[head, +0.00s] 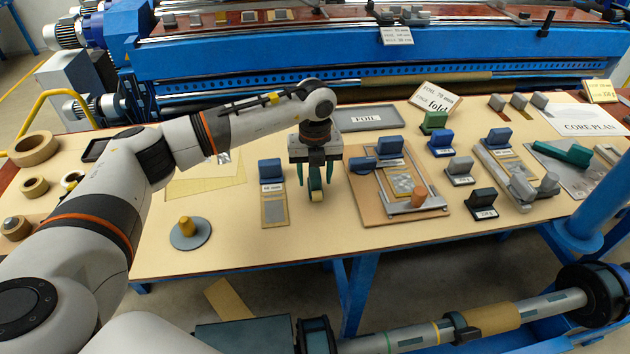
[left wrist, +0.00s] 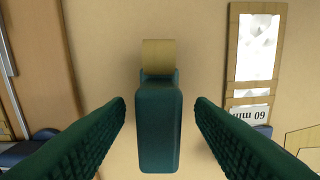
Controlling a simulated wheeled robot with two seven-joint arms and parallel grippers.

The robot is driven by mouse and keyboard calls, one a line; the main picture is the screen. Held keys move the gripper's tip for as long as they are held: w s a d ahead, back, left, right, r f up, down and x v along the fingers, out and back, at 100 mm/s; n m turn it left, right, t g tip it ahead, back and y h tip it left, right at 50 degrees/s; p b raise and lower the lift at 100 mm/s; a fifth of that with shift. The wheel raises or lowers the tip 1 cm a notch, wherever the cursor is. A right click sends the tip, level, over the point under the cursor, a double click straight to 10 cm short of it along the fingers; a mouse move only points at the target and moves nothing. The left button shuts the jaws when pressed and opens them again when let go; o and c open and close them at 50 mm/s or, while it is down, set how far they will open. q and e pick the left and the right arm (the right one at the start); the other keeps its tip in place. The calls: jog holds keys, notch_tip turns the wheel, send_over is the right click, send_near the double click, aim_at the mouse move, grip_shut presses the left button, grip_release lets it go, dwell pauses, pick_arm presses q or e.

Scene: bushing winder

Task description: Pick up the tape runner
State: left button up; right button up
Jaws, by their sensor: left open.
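The tape runner has a dark green handle with a tan roll at one end; it lies in the middle of the left wrist view (left wrist: 158,125). In the head view its roll end (head: 316,195) shows below my left gripper (head: 315,174), near the front of the table. My left gripper is open, with its green ribbed fingers (left wrist: 160,125) on either side of the handle. Gaps show between the handle and both fingers. In the head view the gripper body hides part of the tape runner. My right gripper is not in view.
The tan table (head: 240,243) has free room in front. A blue block with a sample card (head: 274,209) stands just left of the gripper. A wooden board with a fixture (head: 371,206) is close on the right. A grey FOIL tray (head: 368,117) lies behind.

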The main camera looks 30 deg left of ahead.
aim_at(315, 173)
pick_arm(q)
grip_shut()
jog(key=shift+r, duration=0.2)
notch_tip(315, 173, up, 10)
jog(key=b, duration=0.2)
jog(key=shift+d+f+b, duration=0.1)
jog(key=shift+f+b, duration=0.05)
jog(key=shift+b, duration=0.2)
jog(key=c, duration=0.6)
grip_release()
jog(key=c, duration=0.4)
